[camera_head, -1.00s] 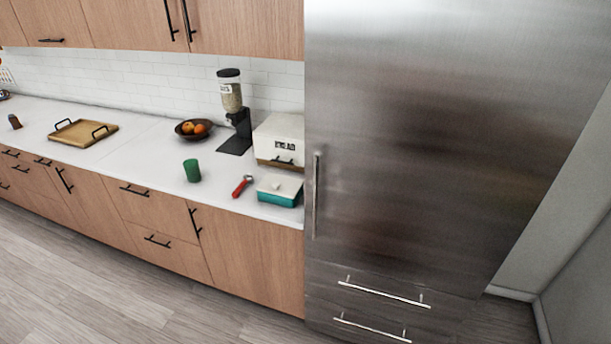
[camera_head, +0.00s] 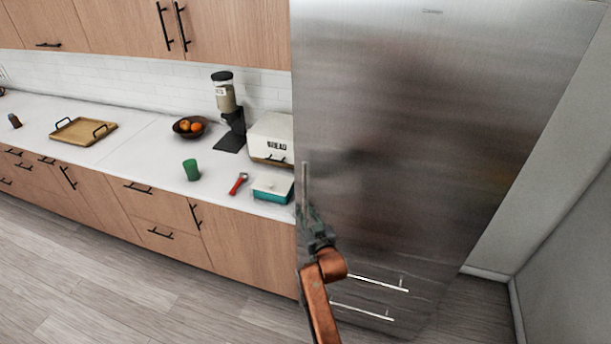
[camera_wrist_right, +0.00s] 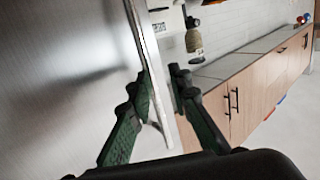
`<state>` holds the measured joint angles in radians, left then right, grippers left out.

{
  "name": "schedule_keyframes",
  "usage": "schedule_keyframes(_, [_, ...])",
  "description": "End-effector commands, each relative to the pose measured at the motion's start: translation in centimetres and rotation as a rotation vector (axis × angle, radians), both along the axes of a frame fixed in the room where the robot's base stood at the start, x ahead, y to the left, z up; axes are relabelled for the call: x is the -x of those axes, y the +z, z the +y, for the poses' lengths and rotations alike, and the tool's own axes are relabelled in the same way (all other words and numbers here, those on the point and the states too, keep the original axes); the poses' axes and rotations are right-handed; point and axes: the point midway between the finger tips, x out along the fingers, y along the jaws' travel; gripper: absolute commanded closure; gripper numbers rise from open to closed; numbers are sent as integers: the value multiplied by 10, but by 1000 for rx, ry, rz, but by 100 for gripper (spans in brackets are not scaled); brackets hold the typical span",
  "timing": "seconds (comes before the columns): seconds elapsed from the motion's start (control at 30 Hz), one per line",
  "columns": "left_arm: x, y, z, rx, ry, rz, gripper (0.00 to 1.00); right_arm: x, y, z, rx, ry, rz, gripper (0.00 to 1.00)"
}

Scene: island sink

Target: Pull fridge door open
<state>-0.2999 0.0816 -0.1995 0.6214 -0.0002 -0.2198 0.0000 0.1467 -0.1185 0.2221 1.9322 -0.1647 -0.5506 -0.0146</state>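The steel fridge door (camera_head: 400,120) fills the right half of the head view and looks closed, though a slight gap would be hard to see. Its upright bar handle (camera_head: 305,180) is near the door's left edge. My right gripper (camera_head: 307,212) is at the lower part of this handle and hides some of it. In the right wrist view, its two green fingers (camera_wrist_right: 160,73) stand apart, one on each side of a bright upright strip beside the steel surface. Some gap shows right of the strip, and firm contact is not visible. My left gripper is out of view.
Fridge drawer handles (camera_head: 378,283) lie below the door, beside my right arm. The counter (camera_head: 130,155) to the left holds a bread box (camera_head: 270,138), a teal dish (camera_head: 272,188) and a green cup (camera_head: 191,170). A grey wall (camera_head: 570,240) stands at right. The wooden floor in front is clear.

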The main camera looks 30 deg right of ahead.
Motion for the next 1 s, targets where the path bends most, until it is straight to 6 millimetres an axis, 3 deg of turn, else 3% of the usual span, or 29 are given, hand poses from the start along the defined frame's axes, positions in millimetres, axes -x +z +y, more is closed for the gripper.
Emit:
schedule_keyframes(0.03, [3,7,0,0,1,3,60,4,30,-5,0,-13,-36,82])
schedule_keyframes(0.1, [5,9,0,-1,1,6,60,8,55,-10,1,-27,-68,82])
schedule_keyframes(0.2, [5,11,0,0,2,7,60,10,71,-14,2,-37,-90,82])
schedule_keyframes(0.7, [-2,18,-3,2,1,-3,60,-53,73,-33,3,-38,-95,82])
schedule_keyframes(1.0, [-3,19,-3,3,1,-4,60,-63,72,-35,3,-38,-95,82])
